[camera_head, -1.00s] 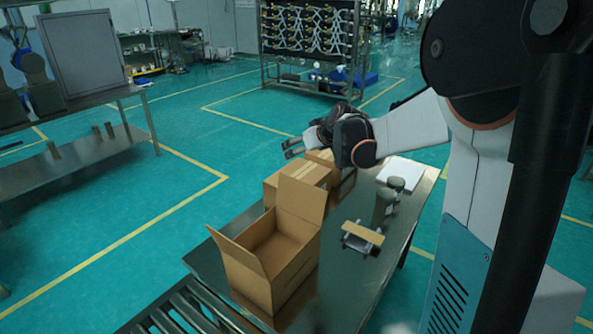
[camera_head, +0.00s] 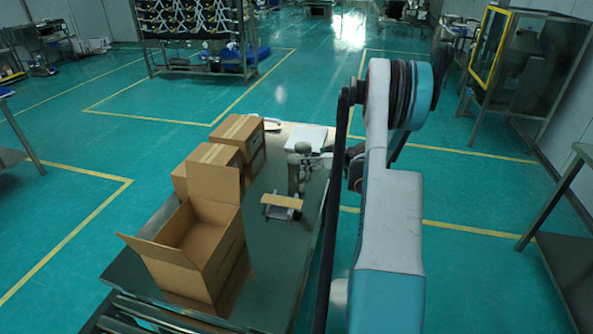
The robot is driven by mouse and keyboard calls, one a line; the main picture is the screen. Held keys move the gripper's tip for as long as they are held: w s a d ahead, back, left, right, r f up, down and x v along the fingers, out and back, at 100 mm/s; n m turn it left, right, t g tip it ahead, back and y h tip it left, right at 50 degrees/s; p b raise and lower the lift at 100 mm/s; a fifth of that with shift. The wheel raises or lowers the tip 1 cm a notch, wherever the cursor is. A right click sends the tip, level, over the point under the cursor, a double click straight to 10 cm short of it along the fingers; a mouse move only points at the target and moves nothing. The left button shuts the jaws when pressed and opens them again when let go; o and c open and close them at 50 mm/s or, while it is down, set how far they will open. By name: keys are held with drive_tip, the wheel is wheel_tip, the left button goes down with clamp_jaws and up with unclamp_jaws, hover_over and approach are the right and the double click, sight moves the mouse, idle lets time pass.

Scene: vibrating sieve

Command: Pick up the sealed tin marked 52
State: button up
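Two grey cylindrical tins stand close together on the metal table (camera_head: 255,285): a nearer tin (camera_head: 295,170) and a farther tin (camera_head: 302,149). No number can be read on either at this size, so I cannot tell which is marked 52. My gripper (camera_head: 318,163) is low at the right side of the tins, its fingers pointing left toward them. It is small and partly hidden by my own arm. I cannot tell whether its fingers touch a tin or how far apart they are.
An open cardboard box (camera_head: 205,255) stands at the table's front left, with closed cartons (camera_head: 238,135) behind it. A small stand with a tan top (camera_head: 281,201) sits in front of the tins. A white pad (camera_head: 306,138) lies behind them.

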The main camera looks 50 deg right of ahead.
sight(296, 159)
drive_tip(key=b+x, duration=0.3)
drive_tip(key=x, duration=0.7)
drive_tip(key=shift+w+a+f+b, duration=0.1)
drive_tip(key=shift+w+f+b, duration=0.15)
drive_tip(key=shift+b, duration=0.1)
drive_tip(key=shift+w+f, duration=0.15)
drive_tip(key=shift+w, duration=0.35)
drive_tip(key=shift+s, duration=0.1)
drive_tip(key=shift+c, duration=0.2)
drive_tip(key=c, duration=1.3)
